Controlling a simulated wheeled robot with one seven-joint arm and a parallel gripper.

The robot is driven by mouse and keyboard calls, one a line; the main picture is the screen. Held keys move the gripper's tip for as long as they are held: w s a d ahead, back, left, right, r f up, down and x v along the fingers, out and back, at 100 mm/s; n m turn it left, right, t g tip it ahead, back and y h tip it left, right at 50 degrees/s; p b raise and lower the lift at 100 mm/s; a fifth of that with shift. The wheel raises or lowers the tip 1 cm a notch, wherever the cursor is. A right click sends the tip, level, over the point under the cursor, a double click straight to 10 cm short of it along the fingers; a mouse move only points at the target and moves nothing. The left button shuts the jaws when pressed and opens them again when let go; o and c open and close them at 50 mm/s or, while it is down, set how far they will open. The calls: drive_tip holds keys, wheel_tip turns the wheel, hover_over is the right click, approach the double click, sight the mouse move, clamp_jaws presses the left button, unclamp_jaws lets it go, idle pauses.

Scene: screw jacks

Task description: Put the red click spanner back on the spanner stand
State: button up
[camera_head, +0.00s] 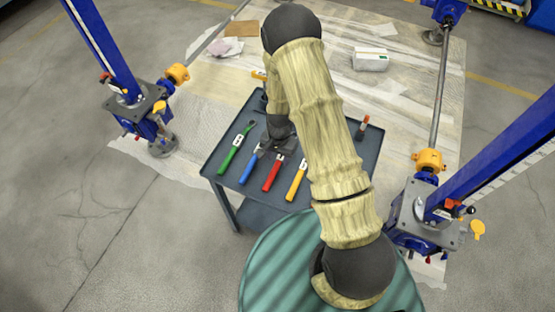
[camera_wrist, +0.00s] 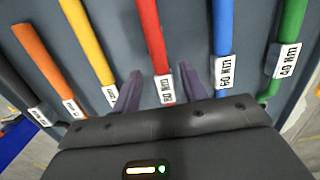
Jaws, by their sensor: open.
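The red click spanner (camera_head: 273,174) lies in a row of spanners on the dark grey spanner stand (camera_head: 222,166). Its upper end is hidden under my gripper (camera_head: 281,145) in the head view. In the wrist view the red spanner (camera_wrist: 150,35) runs between the two purple fingers of my gripper (camera_wrist: 160,74), with its white label near the palm. The fingers are apart, one on each side of the spanner, with gaps to it. I cannot tell how high they are above the stand top.
A blue spanner (camera_head: 251,166) and a green spanner (camera_head: 236,150) lie left of the red one, a yellow spanner (camera_head: 296,180) right of it. Blue jacks (camera_head: 148,110) stand on both sides.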

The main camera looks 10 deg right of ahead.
wheel_tip(320, 180, up, 10)
drive_tip(key=b, duration=0.1)
drive_tip(key=shift+w+d, duration=0.15)
drive_tip(key=shift+w, duration=0.05)
idle(0.5)
wheel_tip(320, 180, up, 10)
drive_tip(key=n+t, duration=0.1)
drive_tip(key=n, duration=0.2)
hover_over(279, 161)
drive_tip(key=s+d, duration=0.3)
drive_tip(key=s, duration=0.2)
drive_tip(key=s+d+r+n+t, duration=0.2)
drive_tip(key=s+r+n, duration=0.1)
drive_tip(key=s+r, duration=0.4)
drive_tip(key=shift+s+d+n, duration=0.4)
drive_tip(key=shift+s, duration=0.05)
drive_tip(key=shift+r, duration=0.1)
